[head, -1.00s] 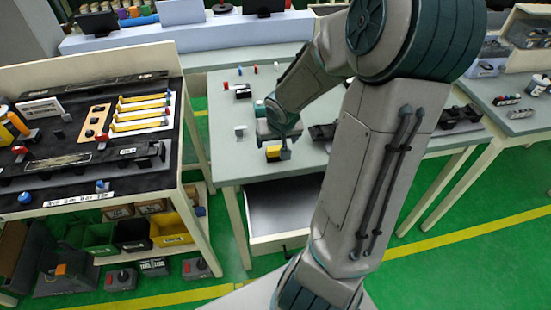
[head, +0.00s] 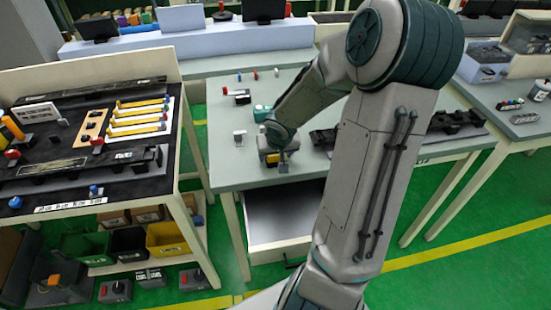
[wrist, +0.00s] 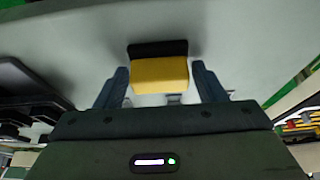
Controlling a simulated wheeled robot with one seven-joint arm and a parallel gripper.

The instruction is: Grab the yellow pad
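The yellow pad (wrist: 160,75) is a small yellow block with a black part behind it, on the grey table in the wrist view. In the head view the yellow pad (head: 272,158) is partly hidden by my gripper, near the table's front edge. My gripper (wrist: 160,68) is open. Its two fingers stand on either side of the pad, with a narrow gap showing at each side. In the head view my gripper (head: 282,164) is low over the table, close to the pad.
An open drawer (head: 284,212) sits under the grey table (head: 225,165). A small light stand (head: 240,137) is left of my gripper. Dark fixtures (head: 325,137) lie to the right. A black-topped bench (head: 125,185) stands left, across a gap.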

